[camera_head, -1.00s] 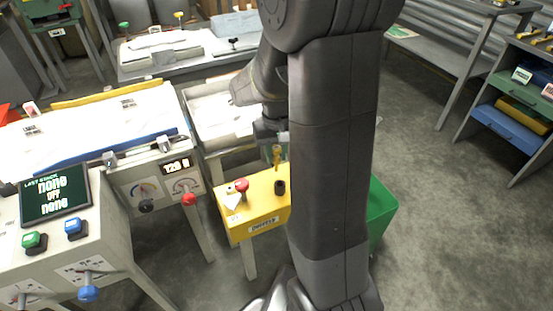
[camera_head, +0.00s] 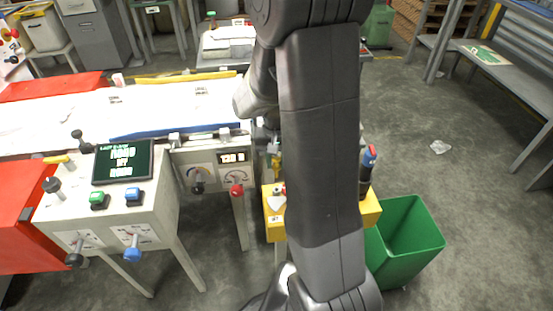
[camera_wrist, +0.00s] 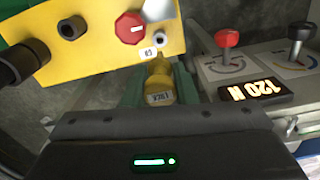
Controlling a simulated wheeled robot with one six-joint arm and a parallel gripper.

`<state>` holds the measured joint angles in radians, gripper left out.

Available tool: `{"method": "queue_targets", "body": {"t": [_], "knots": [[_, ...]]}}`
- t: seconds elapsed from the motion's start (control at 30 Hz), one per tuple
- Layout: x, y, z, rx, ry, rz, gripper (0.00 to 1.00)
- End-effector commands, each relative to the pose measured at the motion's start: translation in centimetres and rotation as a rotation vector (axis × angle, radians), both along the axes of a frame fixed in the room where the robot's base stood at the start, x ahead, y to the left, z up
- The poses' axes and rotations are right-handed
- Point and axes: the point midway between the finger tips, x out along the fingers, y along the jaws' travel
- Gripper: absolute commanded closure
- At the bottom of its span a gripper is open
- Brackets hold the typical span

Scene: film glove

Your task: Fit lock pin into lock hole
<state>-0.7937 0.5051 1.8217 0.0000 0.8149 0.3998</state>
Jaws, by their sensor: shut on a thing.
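The yellow lock pin (camera_wrist: 160,88), with a small dark-lettered label, is between the two fingers of my gripper (camera_wrist: 158,76) in the wrist view. My gripper is shut on it. In the head view the pin (camera_head: 275,162) shows as a small yellow piece just left of my arm, beside the right end of the gauge panel (camera_head: 212,173). My arm hides most of the gripper there. I cannot make out the lock hole in either view.
A yellow box (camera_head: 369,207) with a red knob (camera_wrist: 130,28) is close to the gripper. The panel has a red lever (camera_head: 236,190) and a lit 120 N display (camera_wrist: 254,90). A green bin (camera_head: 408,240) stands right of my arm. Floor further right is mostly clear.

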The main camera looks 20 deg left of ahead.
Motion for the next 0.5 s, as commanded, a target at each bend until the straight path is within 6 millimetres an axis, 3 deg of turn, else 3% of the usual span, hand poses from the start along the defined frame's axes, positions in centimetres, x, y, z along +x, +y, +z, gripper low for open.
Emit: {"method": "queue_targets", "body": {"t": [0.17,0.5], "knots": [[0.0,0.0,0.1,0.000,0.000,0.001,0.96],[0.0,0.0,-1.6,0.000,0.001,0.001,0.96]]}}
